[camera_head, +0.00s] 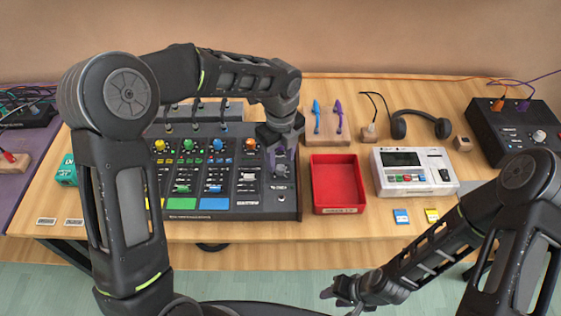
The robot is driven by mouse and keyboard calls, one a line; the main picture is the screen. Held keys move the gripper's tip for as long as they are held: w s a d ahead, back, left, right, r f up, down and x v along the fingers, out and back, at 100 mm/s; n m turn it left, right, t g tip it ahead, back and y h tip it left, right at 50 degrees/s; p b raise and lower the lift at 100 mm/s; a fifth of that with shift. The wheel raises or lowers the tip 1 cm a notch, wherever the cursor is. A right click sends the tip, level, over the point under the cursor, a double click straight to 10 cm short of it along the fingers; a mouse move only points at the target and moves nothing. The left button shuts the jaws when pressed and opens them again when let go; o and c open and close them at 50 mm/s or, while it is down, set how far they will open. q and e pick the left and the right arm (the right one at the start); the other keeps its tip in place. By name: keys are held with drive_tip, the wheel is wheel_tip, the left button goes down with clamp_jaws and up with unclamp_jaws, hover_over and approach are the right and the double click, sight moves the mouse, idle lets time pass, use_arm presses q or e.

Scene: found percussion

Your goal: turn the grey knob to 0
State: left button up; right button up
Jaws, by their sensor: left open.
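The black mixer panel (232,213) lies on the table at centre left, with rows of coloured knobs, sliders and pads. My left gripper (281,163) points down over the panel's right-hand strip and is open.
A red tray (338,183) stands just right of the panel. A white device (414,171), headphones (420,124) and blue (401,216) and yellow (432,215) cards lie further right. Cables run along the back. The table front below the tray is clear.

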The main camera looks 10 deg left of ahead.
sight(280, 169)
use_arm(q)
drive_tip(key=shift+f, duration=1.45)
drive_tip(key=shift+c, duration=0.4)
clamp_jaws()
